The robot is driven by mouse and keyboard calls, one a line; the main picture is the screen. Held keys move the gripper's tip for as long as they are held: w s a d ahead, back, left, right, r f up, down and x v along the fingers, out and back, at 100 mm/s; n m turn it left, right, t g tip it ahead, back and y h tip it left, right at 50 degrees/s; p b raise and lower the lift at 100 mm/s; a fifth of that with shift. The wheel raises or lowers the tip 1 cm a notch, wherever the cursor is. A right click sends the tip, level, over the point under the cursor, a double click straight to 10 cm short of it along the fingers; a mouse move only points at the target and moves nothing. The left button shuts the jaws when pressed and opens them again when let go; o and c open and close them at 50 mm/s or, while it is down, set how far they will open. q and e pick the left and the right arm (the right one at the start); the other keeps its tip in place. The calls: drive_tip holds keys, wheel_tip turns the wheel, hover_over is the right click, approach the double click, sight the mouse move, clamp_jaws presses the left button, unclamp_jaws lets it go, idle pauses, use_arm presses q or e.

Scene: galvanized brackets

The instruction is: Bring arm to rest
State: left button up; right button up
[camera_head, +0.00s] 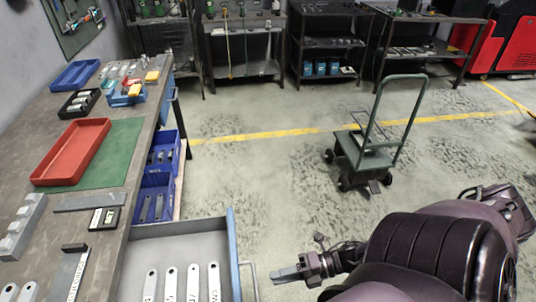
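My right arm comes in from the lower right, in dark purple-grey links. My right gripper (287,272) points left, low over the floor and just right of the open drawer. Its fingers show as one short grey piece, so I cannot tell whether they are open or shut. No object shows in it. My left gripper is not in view. The grey workbench (98,205) runs along the left side. Its open drawer (205,238) holds several flat metal brackets.
On the bench are a red tray (73,152), a green mat (122,158) and a blue tray (75,75). Blue bins (153,181) hang at its side. A green cart (364,156) stands on open floor. Shelves (325,45) line the back.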

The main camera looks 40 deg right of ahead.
drive_tip(key=shift+s+d+r, duration=0.1)
drive_tip(key=shift+s+d, duration=0.05)
drive_tip(key=shift+d, duration=0.05)
idle(0.5)
